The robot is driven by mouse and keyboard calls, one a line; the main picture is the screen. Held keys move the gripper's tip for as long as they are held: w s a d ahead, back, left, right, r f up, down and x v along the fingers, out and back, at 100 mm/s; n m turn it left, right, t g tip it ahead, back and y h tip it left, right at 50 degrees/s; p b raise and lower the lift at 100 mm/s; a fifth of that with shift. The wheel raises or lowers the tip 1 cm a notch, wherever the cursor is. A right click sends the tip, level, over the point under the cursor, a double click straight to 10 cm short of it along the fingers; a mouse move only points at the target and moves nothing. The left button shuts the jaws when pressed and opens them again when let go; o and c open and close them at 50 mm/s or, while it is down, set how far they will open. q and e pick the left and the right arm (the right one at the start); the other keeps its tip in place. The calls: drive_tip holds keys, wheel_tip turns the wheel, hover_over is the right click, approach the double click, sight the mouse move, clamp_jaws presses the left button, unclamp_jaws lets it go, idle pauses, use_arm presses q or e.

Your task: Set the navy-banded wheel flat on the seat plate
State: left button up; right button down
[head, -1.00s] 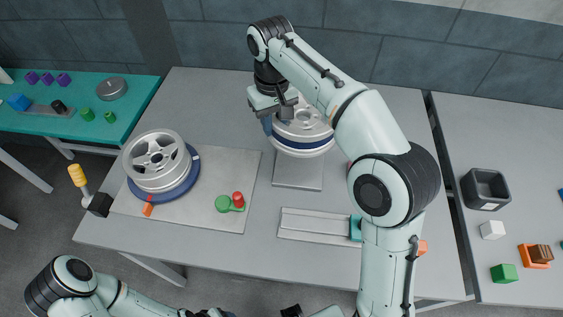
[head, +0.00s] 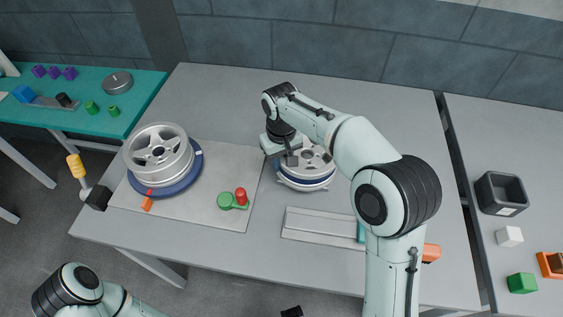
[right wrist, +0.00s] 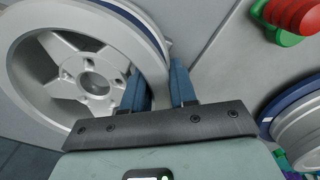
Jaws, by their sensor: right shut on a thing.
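The navy-banded wheel (head: 309,174), pale grey with a dark blue band, is low over the middle of the table and looks about level. My right gripper (head: 288,158) is shut on its rim at the upper left. The right wrist view shows the wheel's spoked face (right wrist: 88,82) at the left and the rim between the fingers of my right gripper (right wrist: 158,72).
Another grey wheel (head: 157,150) lies on a blue disc (head: 193,174) on a mat at the left. A green and red piece (head: 236,200) is right of it. A pale rail (head: 318,228) lies in front of the held wheel. The table behind is clear.

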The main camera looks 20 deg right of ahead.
drive_tip(key=shift+f, duration=0.25)
use_arm(q)
drive_tip(key=shift+f, duration=0.1)
use_arm(e)
drive_tip(key=shift+f, duration=0.1)
drive_tip(key=c, duration=0.9)
unclamp_jaws()
use_arm(q)
drive_tip(key=r+p, duration=0.1)
drive_tip(key=w+r+p, duration=0.1)
drive_tip(key=r, duration=0.1)
drive_tip(key=shift+w, duration=0.2)
use_arm(e)
wheel_tip(320, 180, up, 12)
